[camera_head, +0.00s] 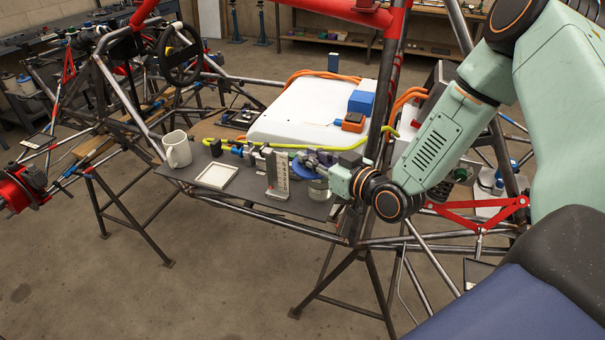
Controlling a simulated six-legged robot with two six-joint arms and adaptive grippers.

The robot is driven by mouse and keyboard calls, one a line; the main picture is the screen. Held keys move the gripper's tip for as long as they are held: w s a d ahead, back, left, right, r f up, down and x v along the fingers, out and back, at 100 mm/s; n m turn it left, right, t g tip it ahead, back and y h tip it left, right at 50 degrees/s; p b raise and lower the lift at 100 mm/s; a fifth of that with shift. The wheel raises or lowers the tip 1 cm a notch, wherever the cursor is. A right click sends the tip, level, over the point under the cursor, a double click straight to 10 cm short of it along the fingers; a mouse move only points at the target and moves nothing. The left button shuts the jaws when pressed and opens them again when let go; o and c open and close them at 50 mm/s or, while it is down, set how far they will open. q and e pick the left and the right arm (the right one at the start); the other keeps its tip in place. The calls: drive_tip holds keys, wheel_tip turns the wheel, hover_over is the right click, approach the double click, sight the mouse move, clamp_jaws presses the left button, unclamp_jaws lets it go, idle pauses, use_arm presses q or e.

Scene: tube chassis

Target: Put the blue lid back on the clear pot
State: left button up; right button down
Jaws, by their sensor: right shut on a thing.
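My right arm comes in from the right, and its gripper (313,162) is over the front right part of the dark board. It is shut on the blue lid (301,171), which shows as a blue disc just below and left of the fingers. The clear pot (319,191) is a small, pale, round pot on the board, just below and right of the lid. The gripper partly covers this spot, so I cannot tell whether lid and pot touch. My left gripper is out of view.
An upright marked metal block (277,177) stands close left of the lid. A white square tray (216,177) and a white mug (177,150) stand further left. Bare board shows beside the tray.

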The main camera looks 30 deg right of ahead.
drive_tip(key=w+d+r+m+h+p, duration=0.1)
drive_tip(key=w+d+r+p, duration=0.1)
drive_tip(key=w+d+r, duration=0.15)
drive_tip(key=shift+h, duration=0.3)
drive_tip(key=f+b, duration=0.1)
drive_tip(key=f, duration=0.1)
drive_tip(key=d+f+b, duration=0.1)
drive_tip(key=f+b, duration=0.2)
drive_tip(key=b, duration=0.1)
drive_tip(key=shift+w+d+f, duration=0.15)
drive_tip(key=shift+w+f, duration=0.15)
drive_tip(key=shift+f, duration=0.1)
idle(0.5)
